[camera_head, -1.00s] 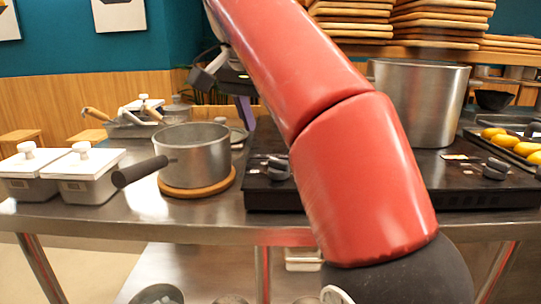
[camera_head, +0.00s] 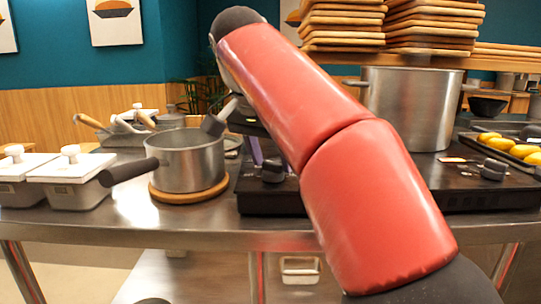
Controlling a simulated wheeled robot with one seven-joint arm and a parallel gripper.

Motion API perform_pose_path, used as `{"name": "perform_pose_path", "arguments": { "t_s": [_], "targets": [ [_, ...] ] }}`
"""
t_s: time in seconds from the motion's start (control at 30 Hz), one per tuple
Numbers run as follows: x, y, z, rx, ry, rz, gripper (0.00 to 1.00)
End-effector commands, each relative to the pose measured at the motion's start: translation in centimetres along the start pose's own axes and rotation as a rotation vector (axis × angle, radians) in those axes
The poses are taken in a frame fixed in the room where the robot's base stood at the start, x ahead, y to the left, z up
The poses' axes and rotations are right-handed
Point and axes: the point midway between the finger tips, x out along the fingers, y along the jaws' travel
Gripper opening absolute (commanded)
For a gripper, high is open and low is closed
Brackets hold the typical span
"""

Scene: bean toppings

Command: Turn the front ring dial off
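A black cooktop (camera_head: 460,190) lies on the steel counter, partly hidden behind my red arm. One dark dial (camera_head: 273,170) sits near its front left, just left of my arm. Another dark dial (camera_head: 493,169) sits to the right of my arm. I cannot tell from this view which ring each dial serves. My gripper (camera_head: 220,122) is partly hidden behind my arm, above and left of the left dial and near the small pot's rim. It appears apart from the dial. Its opening cannot be made out.
A grey saucepan (camera_head: 195,166) stands on a round wooden board (camera_head: 190,194) left of the cooktop, its handle pointing left. A large steel pot (camera_head: 411,105) stands at the back of the cooktop. Lidded white containers (camera_head: 72,168) are at the left. A tray of yellow food (camera_head: 512,148) is at the right.

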Motion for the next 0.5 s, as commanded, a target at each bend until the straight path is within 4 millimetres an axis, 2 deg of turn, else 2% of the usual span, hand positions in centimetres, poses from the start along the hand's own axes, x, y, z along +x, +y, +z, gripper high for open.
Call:
{"name": "perform_pose_path", "arguments": {
  "t_s": [0.03,0.23,0.5],
  "targets": [
    [0.00,-0.01,0.00,0.000,0.000,0.000,0.42],
    [0.00,-0.01,0.01,0.000,0.000,0.000,0.15],
    [-0.17,0.20,-0.13,-0.120,-0.003,-0.049,0.15]
  ]
}}
